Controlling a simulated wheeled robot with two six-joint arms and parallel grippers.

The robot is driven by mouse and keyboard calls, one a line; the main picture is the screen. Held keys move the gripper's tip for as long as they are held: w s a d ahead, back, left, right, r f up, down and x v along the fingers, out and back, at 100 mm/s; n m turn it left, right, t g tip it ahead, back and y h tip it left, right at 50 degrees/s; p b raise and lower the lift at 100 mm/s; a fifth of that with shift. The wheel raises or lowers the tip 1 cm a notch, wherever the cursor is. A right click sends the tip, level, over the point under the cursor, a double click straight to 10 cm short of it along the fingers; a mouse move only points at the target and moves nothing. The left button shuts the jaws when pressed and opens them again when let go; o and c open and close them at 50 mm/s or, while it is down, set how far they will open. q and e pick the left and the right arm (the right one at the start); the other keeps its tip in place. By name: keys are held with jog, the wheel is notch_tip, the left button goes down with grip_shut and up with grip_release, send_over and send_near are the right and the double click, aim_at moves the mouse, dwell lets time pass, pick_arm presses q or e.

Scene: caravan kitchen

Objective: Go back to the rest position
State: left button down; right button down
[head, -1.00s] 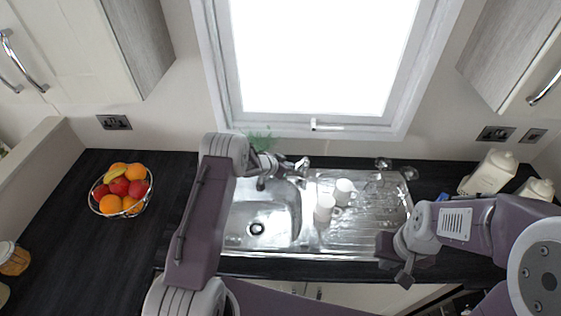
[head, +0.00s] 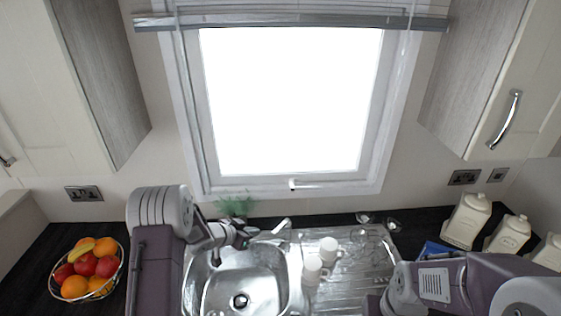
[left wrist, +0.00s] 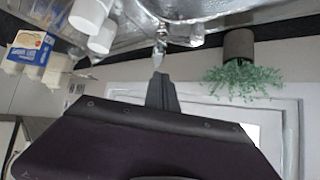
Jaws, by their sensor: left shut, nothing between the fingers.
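My left gripper (head: 242,238) is over the back of the sink (head: 245,288), beside the tap (head: 280,228). Its closed fingers also show in the left wrist view (left wrist: 162,92), shut and empty, pointing towards the tap (left wrist: 160,45). Whether they touch the tap cannot be told. My left arm stands at the left of the head view, in front of the sink's left edge. My right arm comes in at the lower right; its wrist shows at the bottom edge, and its fingers are out of the picture.
Two white mugs (head: 320,260) stand on the drainboard (head: 345,285). A plant (head: 235,206) is behind the sink, below the window (head: 290,100). A fruit bowl (head: 88,270) is on the left counter. Cream canisters (head: 466,220) and a blue box (head: 436,250) are at the right.

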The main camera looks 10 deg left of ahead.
pick_arm(q)
jog(key=w+d+r+t+b, duration=0.1)
jog(key=d+r+t+b, duration=0.15)
jog(key=d+b, duration=0.4)
jog(key=s+a+f+n+g+y+b, duration=0.1)
jog(key=s+a+f+n+g+b, duration=0.1)
jog(key=s, duration=0.7)
jog(key=s+a+f+n+g+y+b, duration=0.2)
jog(key=s+f+g, duration=0.2)
jog(key=s, duration=0.6)
jog(key=s+a+f+n+g+y+b, duration=0.1)
jog(key=s+f+n+g+b, duration=0.1)
jog(key=s, duration=0.8)
notch_tip(320, 180, down, 3)
jog(key=shift+s+a+r+g+y+b, duration=0.1)
jog(key=shift+s+a+g+y+b, duration=0.25)
jog(key=shift+g, duration=0.7)
jog(key=shift+w+a, duration=0.1)
